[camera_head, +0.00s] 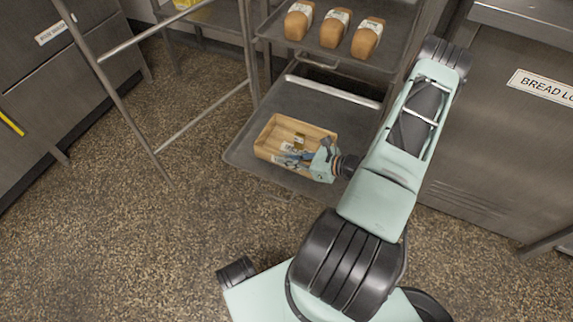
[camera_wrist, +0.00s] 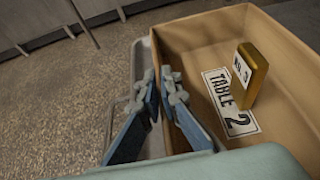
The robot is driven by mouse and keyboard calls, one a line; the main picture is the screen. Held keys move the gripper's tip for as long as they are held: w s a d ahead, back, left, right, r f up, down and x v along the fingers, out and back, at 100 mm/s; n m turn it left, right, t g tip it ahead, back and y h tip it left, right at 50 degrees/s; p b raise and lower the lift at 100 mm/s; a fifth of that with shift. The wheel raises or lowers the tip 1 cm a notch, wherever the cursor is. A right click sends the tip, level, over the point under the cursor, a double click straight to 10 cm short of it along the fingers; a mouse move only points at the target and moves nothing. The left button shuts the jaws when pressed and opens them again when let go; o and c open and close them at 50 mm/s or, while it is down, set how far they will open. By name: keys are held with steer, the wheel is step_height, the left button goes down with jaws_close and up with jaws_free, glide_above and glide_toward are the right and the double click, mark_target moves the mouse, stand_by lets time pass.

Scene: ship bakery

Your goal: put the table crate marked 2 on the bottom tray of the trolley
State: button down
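The crate marked 2 (camera_head: 262,146) is an open, light wooden crate that appears to rest on the bottom tray (camera_head: 325,110) of the trolley. In the wrist view the crate (camera_wrist: 284,45) shows a "TABLE 2" label (camera_wrist: 230,103) flat on its floor. A small golden block (camera_wrist: 253,72) with a white label stands inside it. My gripper (camera_head: 290,158) is over the crate. In the wrist view its fingers (camera_wrist: 158,85) look apart, on either side of the line of one side wall. Whether they touch the wall cannot be told.
Three labelled loaves (camera_head: 333,28) stand on the upper tray (camera_head: 385,60) above the crate. Trolley posts and rails (camera_head: 125,110) are at left. A steel cabinet marked "BREAD LO..." (camera_head: 490,130) stands at right. The speckled floor (camera_head: 110,240) at front left is clear.

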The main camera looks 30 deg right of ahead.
steer(key=shift+f, duration=1.25)
steer(key=shift+f, duration=0.15)
steer(key=c, duration=2.2)
jaws_free()
steer(key=shift+s, duration=0.1)
steer(key=shift+o, duration=0.2)
steer(key=shift+s+d+r, duration=0.2)
steer(key=shift+r, duration=0.05)
steer(key=p+v, duration=0.2)
steer(key=v, duration=0.9)
steer(key=shift+s+d+p, duration=0.2)
steer(key=shift+p, duration=0.2)
